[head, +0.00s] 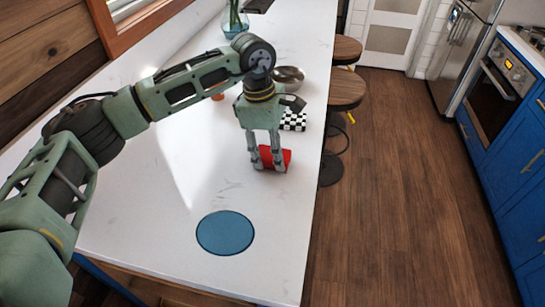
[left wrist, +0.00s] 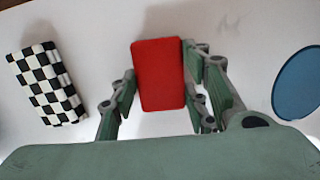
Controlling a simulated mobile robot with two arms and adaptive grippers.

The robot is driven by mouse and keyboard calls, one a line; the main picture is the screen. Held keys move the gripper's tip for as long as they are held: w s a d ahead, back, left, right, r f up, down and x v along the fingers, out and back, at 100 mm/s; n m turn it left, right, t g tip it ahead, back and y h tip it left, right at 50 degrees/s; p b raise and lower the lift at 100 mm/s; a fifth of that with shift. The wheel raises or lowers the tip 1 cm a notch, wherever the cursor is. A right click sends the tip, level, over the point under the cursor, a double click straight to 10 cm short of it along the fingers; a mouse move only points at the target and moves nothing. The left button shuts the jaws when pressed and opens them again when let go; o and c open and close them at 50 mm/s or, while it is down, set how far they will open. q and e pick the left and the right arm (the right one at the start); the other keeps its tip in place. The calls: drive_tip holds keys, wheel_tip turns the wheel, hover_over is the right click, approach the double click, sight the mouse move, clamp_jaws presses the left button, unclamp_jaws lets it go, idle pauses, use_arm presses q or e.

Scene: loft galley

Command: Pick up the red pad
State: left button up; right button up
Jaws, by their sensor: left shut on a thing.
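The red pad (head: 286,154) is a flat red rectangle at the white counter, partly hidden behind the fingers in the head view. It also shows in the left wrist view (left wrist: 158,75), between the two fingers. My left gripper (head: 267,166) points down and is shut on the red pad. In the left wrist view, the left gripper (left wrist: 160,98) has a finger on each side of the pad. Whether the pad touches the counter I cannot tell. My right gripper is not in view.
A black-and-white checkered block (head: 294,121) lies just behind the pad. A metal bowl (head: 289,77) and a glass vase (head: 234,22) stand farther back. A blue disc (head: 225,233) lies nearer on the white counter (head: 150,200). Stools (head: 346,88) stand along the counter's right edge.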

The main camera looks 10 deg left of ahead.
use_arm(q)
drive_tip(key=shift+r, duration=0.1)
drive_tip(key=shift+r+p, duration=0.35)
drive_tip(key=shift+p, duration=0.2)
drive_tip(key=r+b, duration=0.1)
drive_tip(key=d+r+b, duration=0.1)
drive_tip(key=r+b, duration=0.1)
drive_tip(key=r, duration=0.1)
drive_tip(key=shift+s+d, duration=0.2)
drive_tip(key=shift+s, duration=0.05)
drive_tip(key=s+d+r+b, duration=0.3)
drive_tip(key=d+r, duration=0.3)
drive_tip(key=d, duration=0.3)
drive_tip(key=shift+s+d+r, duration=0.3)
drive_tip(key=shift+r, duration=0.05)
